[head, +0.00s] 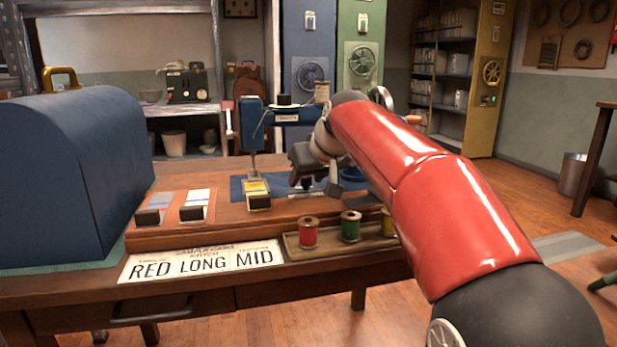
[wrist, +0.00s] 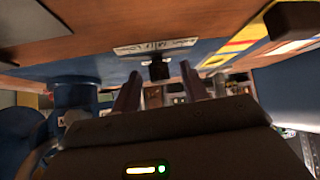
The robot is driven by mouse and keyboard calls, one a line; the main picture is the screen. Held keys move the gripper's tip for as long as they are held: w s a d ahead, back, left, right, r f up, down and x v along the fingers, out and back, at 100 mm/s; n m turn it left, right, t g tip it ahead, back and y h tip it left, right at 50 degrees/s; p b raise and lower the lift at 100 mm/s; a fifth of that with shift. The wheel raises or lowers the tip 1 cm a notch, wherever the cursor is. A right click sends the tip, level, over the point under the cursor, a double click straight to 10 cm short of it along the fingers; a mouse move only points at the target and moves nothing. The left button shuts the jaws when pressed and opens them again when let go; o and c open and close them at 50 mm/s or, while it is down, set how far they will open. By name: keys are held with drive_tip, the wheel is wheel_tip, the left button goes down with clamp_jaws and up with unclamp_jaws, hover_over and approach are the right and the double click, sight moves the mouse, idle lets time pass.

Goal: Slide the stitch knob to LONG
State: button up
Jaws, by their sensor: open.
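My gripper (wrist: 160,88) is open; its two fingers show in the wrist view, and in the head view the gripper (head: 308,165) is beside the blue sewing machine (head: 250,125). A small black knob (wrist: 159,71) shows between the fingers in the wrist view, next to a white label plate (wrist: 155,47) whose lettering is too small to read. I cannot tell whether the fingers touch the knob. In the head view my arm and gripper hide part of the machine. A white card (head: 200,261) at the table's front reads RED LONG MID.
A tray (head: 295,250) holds a red spool (head: 308,232), a green spool (head: 350,226) and a partly hidden yellow one. A large blue domed cover (head: 75,175) stands at left. Black-ended coloured swatches (head: 196,203) lie between them. The wooden tabletop (head: 60,285) is bare along its front.

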sight(315, 185)
clamp_jaws()
drive_tip(key=shift+d, duration=0.1)
drive_tip(key=shift+w+d+p, duration=0.2)
drive_tip(key=shift+w+d, duration=0.05)
drive_tip(key=shift+d, duration=0.5)
drive_tip(key=shift+w+d+p, duration=0.15)
drive_tip(key=shift+w+d, duration=0.05)
drive_tip(key=shift+d, duration=0.55)
unclamp_jaws()
drive_tip(key=shift+r, duration=0.15)
